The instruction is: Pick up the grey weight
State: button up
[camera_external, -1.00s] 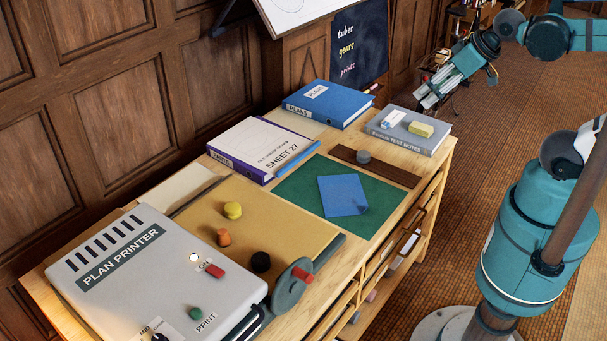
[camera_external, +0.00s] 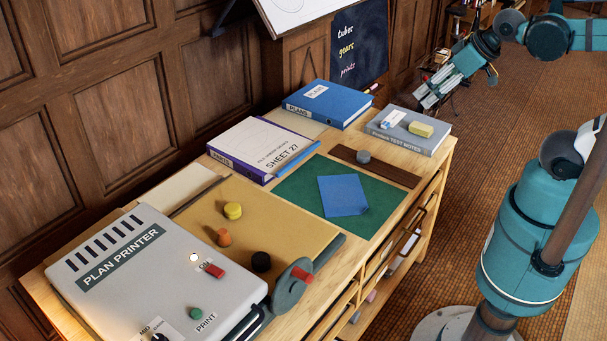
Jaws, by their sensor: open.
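The grey weight (camera_external: 363,156) is a small round grey piece. It sits on a dark wooden strip (camera_external: 391,172) along the back of the green mat, on the right part of the desk. My gripper (camera_external: 430,98) is at the upper right, above and beyond the grey book at the desk's right end. It is open and empty, apart from the weight, and its fingers point down and to the left.
Blue (camera_external: 330,101) and purple (camera_external: 233,165) binders lie behind the green mat (camera_external: 297,192). A blue sheet (camera_external: 341,194) lies on it. The plan printer (camera_external: 150,285) stands front left.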

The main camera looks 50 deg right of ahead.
jog(key=shift+o, duration=0.5)
jog(key=shift+w, duration=0.15)
jog(key=n+g+b, duration=0.4)
jog(key=n+g, duration=0.3)
jog(key=n, duration=1.3)
send_over(364, 153)
notch_tip(364, 153, down, 27)
jog(key=shift+a+r, duration=0.1)
jog(key=shift+r, duration=0.1)
jog(key=shift+f+n, duration=0.3)
jog(key=shift+f, duration=0.15)
jog(key=shift+f, duration=1.3)
